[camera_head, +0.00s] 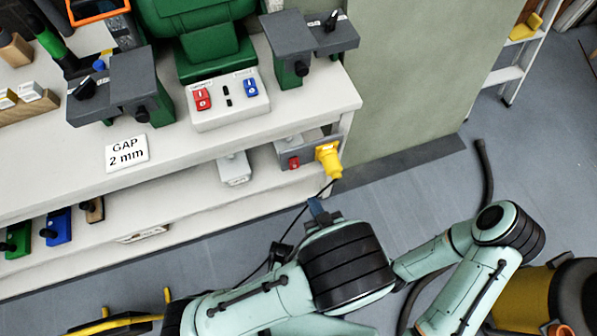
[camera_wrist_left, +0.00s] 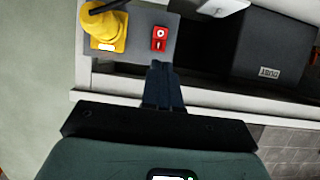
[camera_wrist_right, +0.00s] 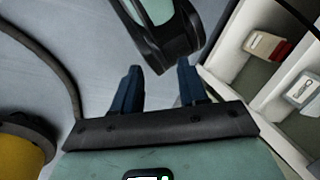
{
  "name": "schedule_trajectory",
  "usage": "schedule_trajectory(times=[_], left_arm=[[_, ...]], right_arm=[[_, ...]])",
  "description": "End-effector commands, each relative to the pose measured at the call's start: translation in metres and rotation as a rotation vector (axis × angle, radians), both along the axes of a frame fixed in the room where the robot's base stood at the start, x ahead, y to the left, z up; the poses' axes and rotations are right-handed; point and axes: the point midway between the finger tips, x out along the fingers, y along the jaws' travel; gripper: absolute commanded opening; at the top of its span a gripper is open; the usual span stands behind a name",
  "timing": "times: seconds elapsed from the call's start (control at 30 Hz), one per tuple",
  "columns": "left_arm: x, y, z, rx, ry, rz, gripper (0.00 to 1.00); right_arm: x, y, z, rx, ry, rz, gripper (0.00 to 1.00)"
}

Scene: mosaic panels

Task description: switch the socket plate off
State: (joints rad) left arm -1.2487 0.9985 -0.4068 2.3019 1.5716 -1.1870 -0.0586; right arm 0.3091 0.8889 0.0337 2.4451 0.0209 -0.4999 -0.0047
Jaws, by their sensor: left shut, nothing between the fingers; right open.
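The socket plate (camera_head: 283,148) is a grey plate at the right end of the bench's lower level. It carries a red switch (camera_head: 293,162) and a yellow plug (camera_head: 328,158) with a dark cable. In the left wrist view the plate (camera_wrist_left: 140,52) shows the red switch (camera_wrist_left: 159,39) marked O and I; which side is pressed I cannot tell. My left gripper (camera_head: 317,206) is shut and empty; in the left wrist view its fingertips (camera_wrist_left: 161,68) point at the switch, just short of it. My right gripper (camera_wrist_right: 160,76) is open and empty, away from the plate.
A white box (camera_head: 234,168) sits left of the plate. Above, the bench top holds a panel with red and blue switches (camera_head: 229,99) and a green machine (camera_head: 200,45). A black hose (camera_head: 486,170) lies on the floor right, near a yellow drum (camera_head: 527,298).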

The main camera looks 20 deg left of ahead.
Motion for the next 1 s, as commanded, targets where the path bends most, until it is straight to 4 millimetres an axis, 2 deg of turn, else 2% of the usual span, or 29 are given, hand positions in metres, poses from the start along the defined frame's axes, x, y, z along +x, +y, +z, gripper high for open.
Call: schedule_trajectory(times=[0.27, 0.8, 1.0], left_arm=[[0.009, 0.006, -0.006, 0.0, 0.002, 0.002, 0.0], [0.089, 0.06, -0.051, -0.001, 0.003, 0.001, 0.0], [0.103, 0.07, -0.057, -0.001, 0.004, 0.0, 0.0]], right_arm=[[0.004, -0.002, -0.005, -0.006, -0.012, -0.005, 0.43], [0.055, -0.028, -0.043, -0.071, -0.143, -0.06, 0.43], [0.067, -0.034, -0.049, -0.087, -0.176, -0.072, 0.43]])
